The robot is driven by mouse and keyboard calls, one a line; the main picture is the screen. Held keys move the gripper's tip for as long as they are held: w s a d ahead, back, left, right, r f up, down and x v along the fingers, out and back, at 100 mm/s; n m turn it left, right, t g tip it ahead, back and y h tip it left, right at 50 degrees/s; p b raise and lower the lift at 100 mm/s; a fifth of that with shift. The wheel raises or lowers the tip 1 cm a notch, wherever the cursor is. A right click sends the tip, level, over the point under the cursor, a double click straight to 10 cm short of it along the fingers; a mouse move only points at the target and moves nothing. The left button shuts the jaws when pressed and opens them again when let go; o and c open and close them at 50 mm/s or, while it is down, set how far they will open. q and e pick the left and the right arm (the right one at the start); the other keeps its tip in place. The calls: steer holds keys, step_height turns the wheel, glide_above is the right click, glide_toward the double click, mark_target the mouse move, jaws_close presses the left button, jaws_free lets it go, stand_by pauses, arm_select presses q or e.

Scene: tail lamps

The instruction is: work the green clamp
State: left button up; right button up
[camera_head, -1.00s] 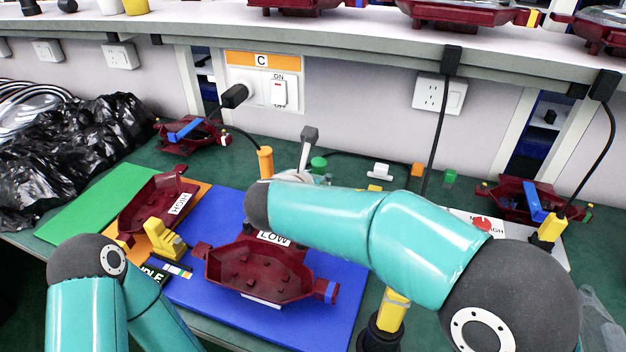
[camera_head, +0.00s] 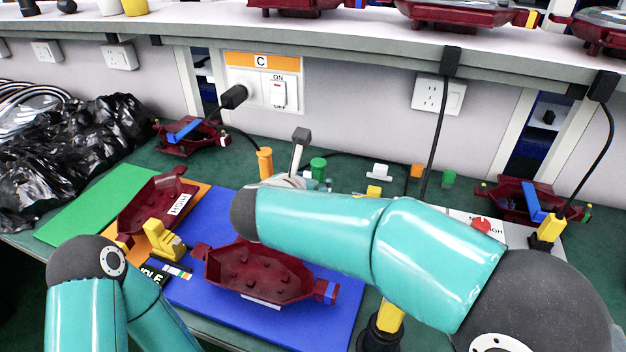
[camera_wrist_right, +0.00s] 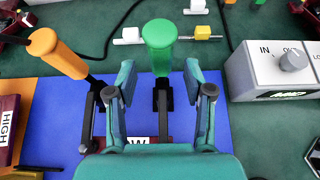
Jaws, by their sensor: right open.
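The green clamp's handle (camera_wrist_right: 159,42) stands upright in the right wrist view, with a dark metal stem (camera_wrist_right: 162,98) below it at the edge of the blue board. My right gripper (camera_wrist_right: 160,83) is open, with one teal finger on each side of the stem and gaps between. I cannot tell how deep the stem lies between the fingers. In the head view the green handle (camera_head: 318,168) shows just behind my right wrist; that gripper is hidden there by the arm. My left arm shows at lower left, but its gripper is out of view.
An orange-handled clamp (camera_head: 265,163) stands left of the green one. A dark red lamp housing (camera_head: 262,272) lies on the blue board (camera_head: 325,320). Behind are small white and yellow blocks (camera_wrist_right: 203,32). A grey box with a knob (camera_wrist_right: 275,68) stands to the right.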

steer(key=shift+v, duration=1.95)
